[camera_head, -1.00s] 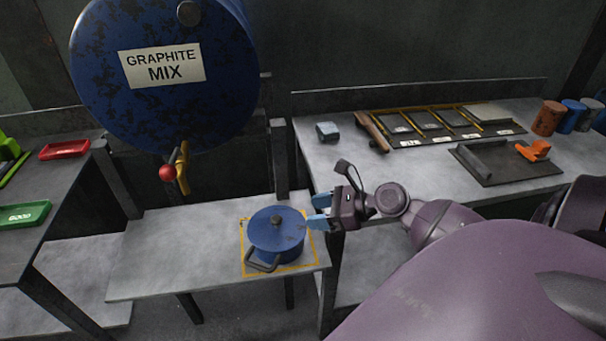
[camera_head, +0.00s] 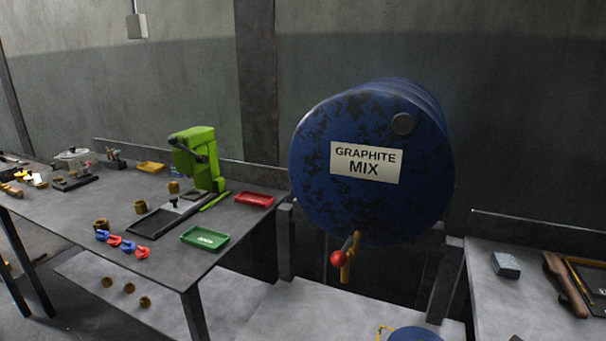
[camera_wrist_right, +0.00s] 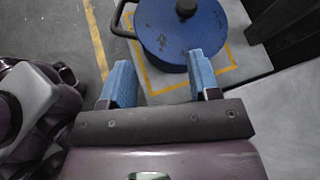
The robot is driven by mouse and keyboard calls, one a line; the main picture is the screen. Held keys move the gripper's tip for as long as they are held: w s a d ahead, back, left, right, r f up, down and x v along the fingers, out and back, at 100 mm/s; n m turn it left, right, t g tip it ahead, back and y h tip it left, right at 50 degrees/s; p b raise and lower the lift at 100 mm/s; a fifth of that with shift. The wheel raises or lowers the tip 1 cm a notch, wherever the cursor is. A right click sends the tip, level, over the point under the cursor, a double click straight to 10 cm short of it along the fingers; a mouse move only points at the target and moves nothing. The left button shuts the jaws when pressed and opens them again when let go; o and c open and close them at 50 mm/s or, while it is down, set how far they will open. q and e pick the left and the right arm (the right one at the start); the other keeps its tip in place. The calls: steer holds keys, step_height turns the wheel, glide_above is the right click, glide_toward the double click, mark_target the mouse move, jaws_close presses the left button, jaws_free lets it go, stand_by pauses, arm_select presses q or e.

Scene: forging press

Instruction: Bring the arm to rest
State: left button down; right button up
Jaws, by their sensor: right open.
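My right gripper (camera_wrist_right: 156,85) shows in the right wrist view, its two blue fingers apart with nothing between them. The blue lidded pot (camera_wrist_right: 180,32) stands just beyond the fingertips, inside a yellow outline on the low grey table. Its dark handle sticks out to the left. In the head view only the top of the pot (camera_head: 414,334) shows at the bottom edge. Neither gripper is in the head view, and my left gripper shows in no view.
The blue graphite drum (camera_head: 330,205) with a red-knobbed tap (camera_head: 340,258) stands above the low table (camera_head: 300,312). At left, a bench (camera_head: 75,215) bears a green press (camera_head: 195,160), a green tray (camera_head: 204,238) and a red tray (camera_head: 254,199). Another bench (camera_head: 495,310) is at right.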

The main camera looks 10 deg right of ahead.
steer(key=s+a+f+n+g+h, duration=0.2)
steer(key=s+a+f+n+g, duration=0.2)
steer(key=s+a+f+n, duration=0.55)
steer(key=s+r+n+g+h, duration=0.2)
steer(key=s+n+h, duration=0.15)
steer(key=n, duration=0.45)
steer(key=s+r+n+g+h, duration=0.1)
steer(key=s+r+n+h, duration=0.25)
steer(key=n, duration=0.45)
steer(key=w+f+n+t+y, duration=0.1)
steer(key=w+f+t, duration=0.5)
steer(key=f+t, duration=0.2)
steer(key=shift+w+d+f, duration=0.3)
steer(key=shift+w+f, duration=0.05)
steer(key=shift+f, duration=1)
